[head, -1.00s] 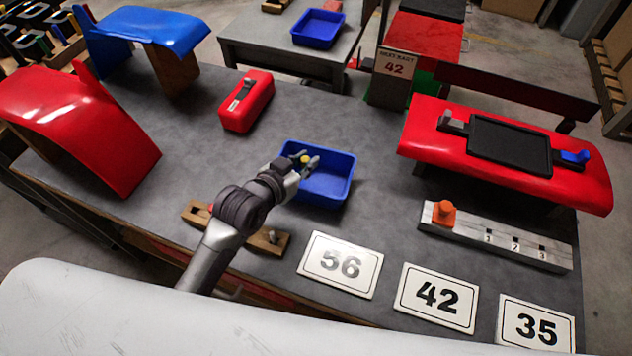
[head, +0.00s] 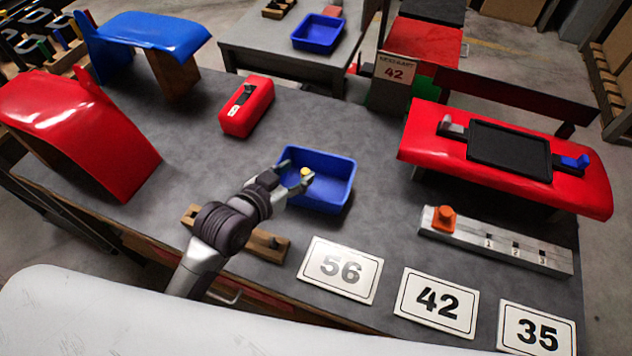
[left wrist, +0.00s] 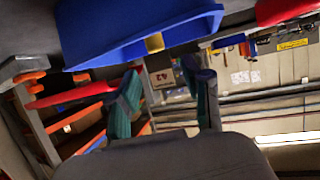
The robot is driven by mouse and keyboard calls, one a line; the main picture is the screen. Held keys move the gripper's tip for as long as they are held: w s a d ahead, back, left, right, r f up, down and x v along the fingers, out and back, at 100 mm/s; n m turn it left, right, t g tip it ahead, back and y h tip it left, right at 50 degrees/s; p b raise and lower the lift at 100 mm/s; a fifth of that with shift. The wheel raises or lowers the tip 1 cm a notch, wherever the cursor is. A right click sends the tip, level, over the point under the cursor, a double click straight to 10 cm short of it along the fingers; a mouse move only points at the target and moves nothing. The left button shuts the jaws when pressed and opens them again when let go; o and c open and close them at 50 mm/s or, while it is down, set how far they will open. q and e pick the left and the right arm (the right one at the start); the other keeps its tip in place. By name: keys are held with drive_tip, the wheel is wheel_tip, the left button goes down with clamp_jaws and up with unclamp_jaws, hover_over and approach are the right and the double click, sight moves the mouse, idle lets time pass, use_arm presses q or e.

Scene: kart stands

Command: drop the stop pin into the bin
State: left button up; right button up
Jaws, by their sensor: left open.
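The stop pin, seen as a small yellow piece (head: 306,173), shows between the fingertips of my left gripper (head: 298,172) at the near left side of the blue bin (head: 337,157). The fingers are spread. In the left wrist view the yellow piece (left wrist: 154,43) shows against the edge of the bin (left wrist: 130,30), beyond the two green fingers of my left gripper (left wrist: 166,82), and looks apart from both. I cannot tell whether it is in the air or touching the bin. My right gripper is not in view.
A wooden bar (head: 268,245) lies beside my left arm. Number cards, including 56 (head: 340,270), lie in front of the bin. A grey rail (head: 500,243) with an orange knob (head: 445,218) is at right. A red box (head: 246,107) stands behind left.

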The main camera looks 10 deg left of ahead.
use_arm(q)
drive_tip(key=v, duration=0.8)
